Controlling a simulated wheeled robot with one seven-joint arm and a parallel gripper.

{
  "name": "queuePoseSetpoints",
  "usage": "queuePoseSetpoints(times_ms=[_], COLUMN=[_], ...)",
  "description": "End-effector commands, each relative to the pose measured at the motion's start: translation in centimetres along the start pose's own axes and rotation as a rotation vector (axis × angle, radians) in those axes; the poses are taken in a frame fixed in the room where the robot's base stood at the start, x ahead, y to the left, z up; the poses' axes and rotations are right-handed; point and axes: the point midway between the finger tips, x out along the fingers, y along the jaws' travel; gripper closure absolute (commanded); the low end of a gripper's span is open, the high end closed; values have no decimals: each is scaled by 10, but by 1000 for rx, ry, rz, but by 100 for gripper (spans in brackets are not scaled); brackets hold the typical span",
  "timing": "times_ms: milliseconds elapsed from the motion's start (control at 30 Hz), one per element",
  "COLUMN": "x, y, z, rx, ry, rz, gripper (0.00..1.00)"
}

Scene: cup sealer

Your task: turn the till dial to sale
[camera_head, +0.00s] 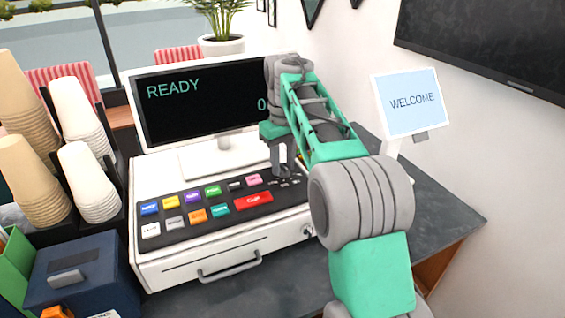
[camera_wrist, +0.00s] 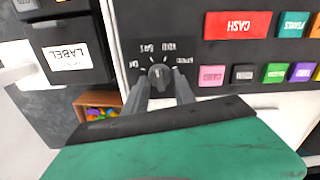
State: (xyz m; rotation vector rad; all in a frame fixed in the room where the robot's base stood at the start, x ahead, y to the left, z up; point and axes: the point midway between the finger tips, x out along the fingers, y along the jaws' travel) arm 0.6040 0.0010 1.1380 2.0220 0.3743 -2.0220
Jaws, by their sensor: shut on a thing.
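The till (camera_head: 222,262) is white with a key panel of coloured buttons and a screen (camera_head: 200,100) that reads READY and 0. In the wrist view the round dark till dial (camera_wrist: 160,76) sits on the black panel, with small white labels in an arc around its far side. My gripper (camera_wrist: 163,84) is over the dial with its two fingers on either side, shut on it. The dial's exact pointing is too small to tell. In the head view my gripper (camera_head: 281,165) reaches down to the right end of the key panel and hides the dial.
A customer display (camera_head: 408,103) reading WELCOME stands to the right. Cup stacks (camera_head: 80,130) and a dark blue box (camera_head: 80,275) stand at the left. The red CASH key (camera_wrist: 238,25) and coloured keys lie beside the dial. The dark counter (camera_head: 440,210) is clear at the right.

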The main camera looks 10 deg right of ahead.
Motion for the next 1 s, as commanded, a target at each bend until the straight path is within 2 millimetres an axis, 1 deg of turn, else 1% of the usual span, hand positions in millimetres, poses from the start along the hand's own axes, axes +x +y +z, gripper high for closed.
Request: queuePoseSetpoints(times_ms=[200, 400, 933, 967, 1000], x=[0, 0, 1, 1, 1], y=[0, -1, -1, -1, -1], z=[0, 0, 0, 0, 0], rx=[-132, -205, -233, -233, -233], ry=[-1, -1, -2, -2, -2], rz=[0, 0, -1, -1, -1], gripper=[100, 100, 100, 67, 64])
